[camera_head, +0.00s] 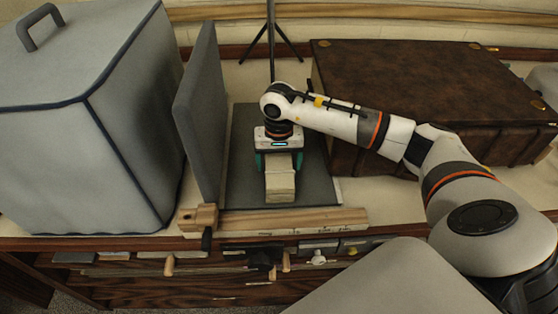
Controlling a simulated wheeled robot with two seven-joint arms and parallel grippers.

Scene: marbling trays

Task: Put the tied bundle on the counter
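The tied bundle (280,186) shows as a pale, cream-coloured block below my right gripper. My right gripper (279,163) points down over it, with its teal fingers against the bundle's two sides. The bundle is over the front part of a dark grey board (242,178); whether it touches the board I cannot tell. No tie shows clearly on it, and its rear part is hidden under the gripper. The counter (360,191) is the cream surface around the board. My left gripper is not in view.
A wooden bar (320,218) with a clamp runs along the counter's front edge. An upright grey panel (203,110) and a large grey covered box (90,120) stand left. A brown leather case (420,85) fills the back right. A tripod (271,40) stands behind.

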